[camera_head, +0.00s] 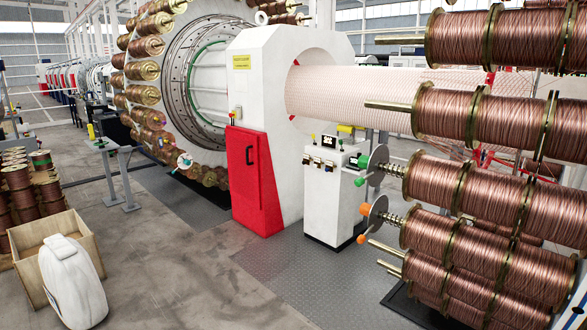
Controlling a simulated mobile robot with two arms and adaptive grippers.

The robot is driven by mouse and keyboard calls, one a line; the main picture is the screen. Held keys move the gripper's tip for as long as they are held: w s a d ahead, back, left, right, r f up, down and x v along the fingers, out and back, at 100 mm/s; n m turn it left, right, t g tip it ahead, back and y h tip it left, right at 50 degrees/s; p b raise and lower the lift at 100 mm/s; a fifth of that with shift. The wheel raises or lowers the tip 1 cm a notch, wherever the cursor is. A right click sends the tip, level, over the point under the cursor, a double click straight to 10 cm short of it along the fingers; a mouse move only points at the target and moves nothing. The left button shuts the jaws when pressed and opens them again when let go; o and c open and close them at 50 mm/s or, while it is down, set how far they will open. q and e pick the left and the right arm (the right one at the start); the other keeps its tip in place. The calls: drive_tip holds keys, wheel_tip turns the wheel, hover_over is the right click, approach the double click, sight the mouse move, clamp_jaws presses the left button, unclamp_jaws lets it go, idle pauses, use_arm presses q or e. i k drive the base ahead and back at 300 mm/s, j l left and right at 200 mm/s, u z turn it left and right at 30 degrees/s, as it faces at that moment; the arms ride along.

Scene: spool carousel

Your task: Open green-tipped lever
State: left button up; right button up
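A round disc with green on it (377,156) sits at the left end of a spool spindle, right of the white control cabinet. A small green tip (360,181) shows at its lower left; I take this to be the green-tipped lever. It is too small to tell how the lever is set. Below it, a similar grey disc (377,212) carries orange tips (364,209). Copper wire spools (480,185) fill the right side on their spindles. Neither of my grippers is in view, so nothing is seen near the lever.
Bare metal spindle rods (388,106) stick out leftward from the spools. The white control cabinet (333,200) and a red cabinet (255,175) stand left of the lever. A wooden crate (90,245) is at left. The floor plate (290,270) in front is clear.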

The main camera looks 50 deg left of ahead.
sight(360, 181)
drive_tip(key=j, duration=1.35)
drive_tip(key=k+j+u, duration=0.1)
drive_tip(key=j, duration=1.25)
